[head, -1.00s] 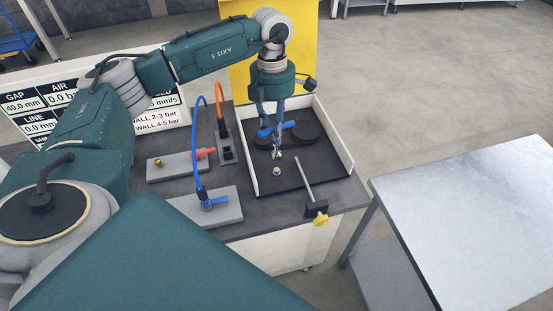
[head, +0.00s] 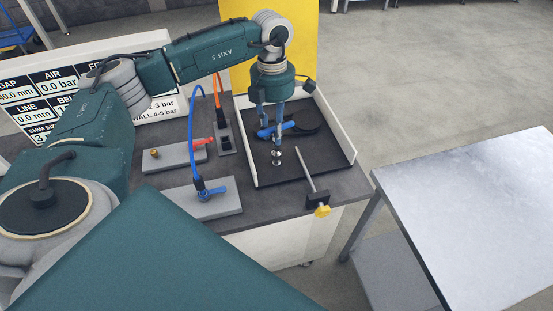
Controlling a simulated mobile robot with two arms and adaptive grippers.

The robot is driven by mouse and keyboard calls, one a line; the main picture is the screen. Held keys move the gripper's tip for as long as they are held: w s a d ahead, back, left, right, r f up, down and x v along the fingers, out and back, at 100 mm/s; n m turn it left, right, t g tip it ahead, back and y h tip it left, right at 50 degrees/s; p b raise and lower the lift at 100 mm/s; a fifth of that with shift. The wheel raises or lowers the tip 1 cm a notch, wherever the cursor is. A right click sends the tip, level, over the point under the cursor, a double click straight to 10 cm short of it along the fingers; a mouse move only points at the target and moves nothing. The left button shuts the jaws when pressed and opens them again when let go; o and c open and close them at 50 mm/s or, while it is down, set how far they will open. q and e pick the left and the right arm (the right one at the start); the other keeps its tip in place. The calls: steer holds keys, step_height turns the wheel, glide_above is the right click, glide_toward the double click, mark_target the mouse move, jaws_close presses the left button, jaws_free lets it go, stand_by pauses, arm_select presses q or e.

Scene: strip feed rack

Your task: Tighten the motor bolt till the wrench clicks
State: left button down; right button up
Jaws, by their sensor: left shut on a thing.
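My left gripper (head: 272,127) points down over the black tray and is shut on the wrench (head: 289,126). The wrench has a blue handle lying across the fingers and a short metal shaft hanging below. The silvery motor bolt (head: 276,163) stands on the tray floor right under the shaft. The shaft's lower end is at or just above the bolt head; I cannot tell whether it is seated. My right gripper is out of view.
The tray (head: 349,146) has low white side walls. Dark rounded shapes lie behind the wrench. Grey valve plates (head: 226,208) with hoses stand left. A bare metal table (head: 470,210) is at right.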

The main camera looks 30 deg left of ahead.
arm_select(q)
steer(key=shift+f+b, duration=0.4)
steer(key=shift+f, duration=0.1)
steer(key=shift+f+b, duration=0.45)
steer(key=shift+f, duration=0.2)
stand_by(0.4)
steer(key=m+b, duration=0.1)
steer(key=m, duration=0.3)
steer(key=shift+w+m, duration=0.15)
steer(key=shift+m, duration=0.15)
steer(key=m+b, duration=0.1)
steer(key=m, duration=0.2)
steer(key=m+y+b, duration=0.1)
steer(key=m, duration=0.2)
steer(key=shift+w+d, duration=0.1)
steer(key=shift+w, duration=0.1)
steer(key=m+b, duration=0.1)
steer(key=m, duration=0.4)
steer(key=shift+d, duration=0.15)
steer(key=m+b, duration=0.1)
steer(key=m, duration=0.5)
steer(key=shift+d+y, duration=0.15)
steer(key=shift+y, duration=0.25)
